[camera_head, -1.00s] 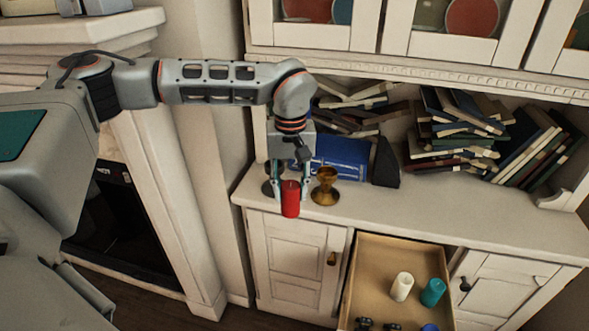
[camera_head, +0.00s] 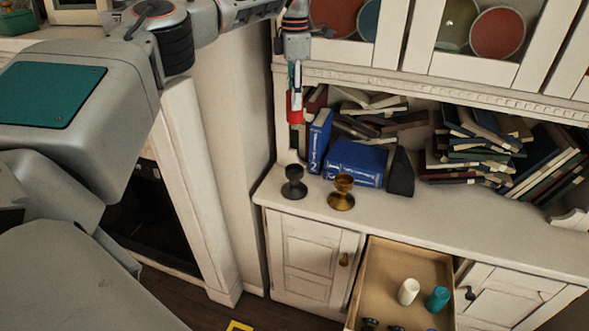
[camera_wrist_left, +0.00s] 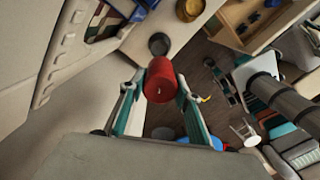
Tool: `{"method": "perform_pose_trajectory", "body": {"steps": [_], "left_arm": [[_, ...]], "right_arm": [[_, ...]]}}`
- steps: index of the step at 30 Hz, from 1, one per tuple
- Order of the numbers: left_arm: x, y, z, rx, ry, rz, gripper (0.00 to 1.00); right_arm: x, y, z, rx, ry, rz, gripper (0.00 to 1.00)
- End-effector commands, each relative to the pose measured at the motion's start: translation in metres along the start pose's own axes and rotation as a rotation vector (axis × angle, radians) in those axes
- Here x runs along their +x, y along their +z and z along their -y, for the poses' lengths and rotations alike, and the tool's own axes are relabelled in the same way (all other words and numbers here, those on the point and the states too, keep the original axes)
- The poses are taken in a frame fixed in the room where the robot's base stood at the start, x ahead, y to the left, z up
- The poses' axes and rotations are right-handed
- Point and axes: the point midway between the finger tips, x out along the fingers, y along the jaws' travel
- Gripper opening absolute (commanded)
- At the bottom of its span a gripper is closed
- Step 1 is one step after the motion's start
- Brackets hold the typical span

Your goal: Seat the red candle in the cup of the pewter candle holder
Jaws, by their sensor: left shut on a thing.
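My left gripper (camera_head: 295,88) is shut on the red candle (camera_head: 295,114) and holds it upright, high above the left end of the counter. In the left wrist view the candle (camera_wrist_left: 160,82) sits between the two fingers (camera_wrist_left: 160,92). The dark grey holder, which looks like the pewter candle holder (camera_head: 293,183), stands upright on the counter below the candle, apart from it. It also shows in the left wrist view (camera_wrist_left: 159,44), just beyond the candle. Its cup looks empty. My right gripper is in neither current view.
A brass candle holder (camera_head: 342,194) stands just right of the dark one. An open drawer (camera_head: 385,270) below holds a white candle (camera_head: 408,291) and a teal candle (camera_head: 438,299). The counter's middle is clear.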

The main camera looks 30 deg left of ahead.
Motion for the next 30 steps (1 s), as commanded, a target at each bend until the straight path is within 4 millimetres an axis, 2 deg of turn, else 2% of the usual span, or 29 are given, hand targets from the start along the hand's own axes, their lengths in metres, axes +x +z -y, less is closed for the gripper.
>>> {"method": "perform_pose_trajectory", "body": {"steps": [4, 18, 21, 30], "left_arm": [[0.023, -0.002, -0.001, -0.014, -0.004, -0.001, 0.08], [0.132, -0.001, 0.0, -0.01, -0.003, -0.001, 0.08], [0.146, -0.001, -0.001, -0.011, -0.002, -0.001, 0.08], [0.168, -0.001, 0.0, -0.009, -0.002, -0.001, 0.08]], "right_arm": [[0.002, 0.002, 0.0, 0.002, 0.001, -0.001, 0.14], [0.001, -0.005, 0.005, 0.002, -0.007, -0.012, 0.14], [0.0, -0.005, 0.004, 0.001, -0.006, -0.011, 0.14], [0.0, -0.002, 0.001, -0.001, -0.002, -0.005, 0.14]]}}
